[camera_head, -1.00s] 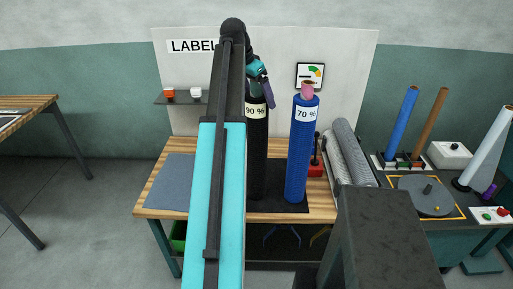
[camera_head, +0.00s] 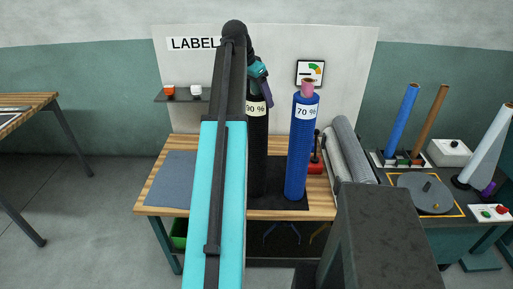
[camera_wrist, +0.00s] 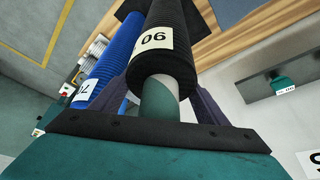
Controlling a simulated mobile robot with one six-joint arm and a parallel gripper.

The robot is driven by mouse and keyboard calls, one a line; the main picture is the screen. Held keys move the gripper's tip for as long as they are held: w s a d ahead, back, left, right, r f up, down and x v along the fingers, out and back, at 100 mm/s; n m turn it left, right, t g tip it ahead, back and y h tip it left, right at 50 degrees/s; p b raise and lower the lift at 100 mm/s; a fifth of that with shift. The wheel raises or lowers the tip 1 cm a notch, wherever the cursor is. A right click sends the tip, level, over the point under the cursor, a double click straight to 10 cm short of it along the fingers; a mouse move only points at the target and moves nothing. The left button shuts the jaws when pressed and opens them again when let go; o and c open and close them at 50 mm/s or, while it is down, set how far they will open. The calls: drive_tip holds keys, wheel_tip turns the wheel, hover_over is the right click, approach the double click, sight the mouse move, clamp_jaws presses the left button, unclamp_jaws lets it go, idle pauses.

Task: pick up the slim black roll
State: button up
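The slim black roll (camera_head: 257,150) stands upright on the workbench, partly hidden behind my arm in the head view. It has a cream "90 %" label. In the wrist view the black roll (camera_wrist: 172,55) shows its end, with a pale and green core tube (camera_wrist: 160,100) sticking out toward my wrist. My gripper (camera_head: 264,92) is at the top of this roll. In the wrist view my gripper (camera_wrist: 162,103) has its two dark fingers on either side of the core, with gaps visible. It looks open. The fingertips are partly hidden by the roll.
A blue "70 %" roll (camera_head: 301,150) with a pink core stands close to the right of the black roll. Grey rolls (camera_head: 350,155) lie farther right, beside a red object (camera_head: 316,165). A grey mat (camera_head: 170,180) lies at the bench's left. A back panel (camera_head: 345,60) rises behind.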

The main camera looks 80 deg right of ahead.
drive_tip(key=c, duration=1.1)
drive_tip(key=shift+r, duration=0.1)
drive_tip(key=w+a+r+b, duration=0.1)
drive_tip(key=w+a+b, duration=0.1)
drive_tip(key=a, duration=0.3)
drive_tip(key=w+a+r+b, duration=0.2)
drive_tip(key=a, duration=0.3)
drive_tip(key=w+a+r+b, duration=0.1)
drive_tip(key=a+r+b, duration=0.1)
drive_tip(key=a, duration=0.3)
drive_tip(key=shift+w, duration=0.4)
drive_tip(key=shift+d+f, duration=0.1)
